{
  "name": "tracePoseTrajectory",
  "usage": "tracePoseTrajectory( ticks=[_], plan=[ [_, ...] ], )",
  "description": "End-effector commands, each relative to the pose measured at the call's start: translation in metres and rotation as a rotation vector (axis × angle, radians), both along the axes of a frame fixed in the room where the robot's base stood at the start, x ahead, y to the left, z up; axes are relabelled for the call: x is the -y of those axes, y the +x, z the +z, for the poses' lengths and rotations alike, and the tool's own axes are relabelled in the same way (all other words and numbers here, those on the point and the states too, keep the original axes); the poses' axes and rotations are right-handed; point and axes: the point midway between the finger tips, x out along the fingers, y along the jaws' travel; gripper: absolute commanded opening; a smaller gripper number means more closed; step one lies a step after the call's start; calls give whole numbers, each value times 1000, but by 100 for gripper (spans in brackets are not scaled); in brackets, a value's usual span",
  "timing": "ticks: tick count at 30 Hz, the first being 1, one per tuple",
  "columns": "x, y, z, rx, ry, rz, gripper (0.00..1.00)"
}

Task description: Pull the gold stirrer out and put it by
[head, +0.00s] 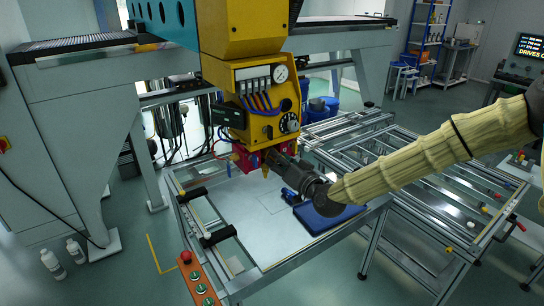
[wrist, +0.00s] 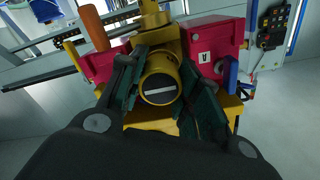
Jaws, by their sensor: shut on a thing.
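The gold stirrer shows in the wrist view as a round gold end (wrist: 160,60) with a dark face and a pale bar across it. My gripper (wrist: 160,88) has its two dark green-padded fingers on either side of this end and is shut on it. Behind it is a red block (wrist: 208,42) under the yellow machine head; how far the stirrer sits in it is hidden. In the head view my gripper (head: 276,158) reaches in from the right to the red block (head: 243,160), and the stirrer is mostly hidden there.
An orange handle (wrist: 94,28) and a blue one (wrist: 233,74) stick out of the red block beside my fingers. Below lies a table with a white board (head: 240,215) and a dark blue tray (head: 325,217). The board's left part is clear. A button box (head: 200,285) is at its front.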

Motion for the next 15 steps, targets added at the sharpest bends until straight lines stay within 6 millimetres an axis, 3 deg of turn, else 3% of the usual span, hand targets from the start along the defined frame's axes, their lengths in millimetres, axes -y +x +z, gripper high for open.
tracePoseTrajectory(
  ticks=[15],
  plan=[
    [4,-6,1,2,0,0,5]
  ],
)
